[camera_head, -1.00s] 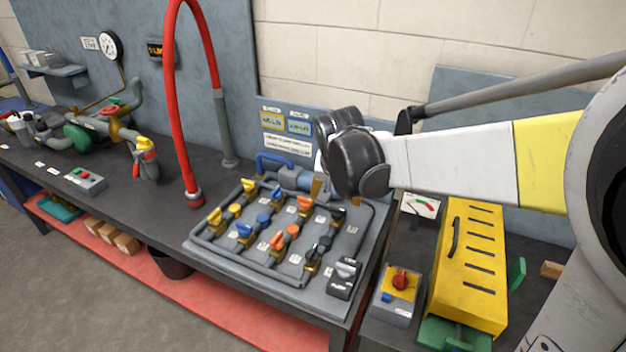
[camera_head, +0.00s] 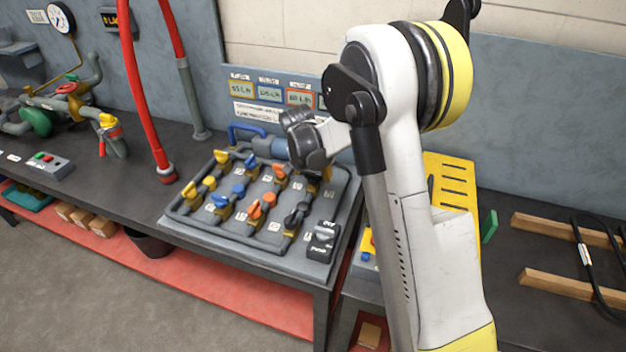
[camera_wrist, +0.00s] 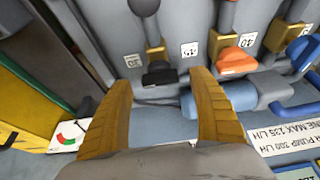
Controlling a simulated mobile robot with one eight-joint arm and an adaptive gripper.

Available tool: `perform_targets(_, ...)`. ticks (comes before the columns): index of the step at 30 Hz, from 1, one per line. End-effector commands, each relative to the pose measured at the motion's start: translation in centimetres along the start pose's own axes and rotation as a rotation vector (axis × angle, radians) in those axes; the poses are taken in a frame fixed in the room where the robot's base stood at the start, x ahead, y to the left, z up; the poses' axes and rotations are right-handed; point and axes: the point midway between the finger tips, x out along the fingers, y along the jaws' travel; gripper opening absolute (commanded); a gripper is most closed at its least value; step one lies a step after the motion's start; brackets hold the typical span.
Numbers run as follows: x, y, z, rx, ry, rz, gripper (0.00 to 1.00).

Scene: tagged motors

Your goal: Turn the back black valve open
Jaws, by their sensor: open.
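The back black valve (camera_wrist: 159,76) shows in the wrist view at upper middle, a dark handle on a brass body on a grey pipe. My gripper (camera_wrist: 161,82) is open, its two yellow-brown fingers on either side of the handle. A gap shows on both sides; I see no contact. The depth between fingertips and handle is hard to tell. In the head view my wrist hangs over the back right of the valve panel (camera_head: 190,222) and mostly hides this valve. The front black valve (camera_head: 293,216) stands nearer the panel's front edge.
The back orange valve (camera_wrist: 238,62) is close to the right finger in the wrist view. A blue-grey pump (camera_wrist: 235,97) lies below it. Yellow valves (camera_head: 200,187) and blue valves (camera_head: 233,192) fill the panel's left. A red hose (camera_head: 135,90) rises at left.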

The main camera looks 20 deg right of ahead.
Motion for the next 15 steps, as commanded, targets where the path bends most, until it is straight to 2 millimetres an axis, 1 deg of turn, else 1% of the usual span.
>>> perform_targets(1,0.9,0.0,0.1,0.000,0.000,0.000,0.70)
perform_targets(6,2.0,0.0,0.0,0.000,0.000,-0.001,0.70)
perform_targets(14,2.0,0.0,0.0,-0.001,0.000,-0.001,0.70)
perform_targets(15,2.0,0.0,0.0,-0.001,0.000,-0.001,0.65)
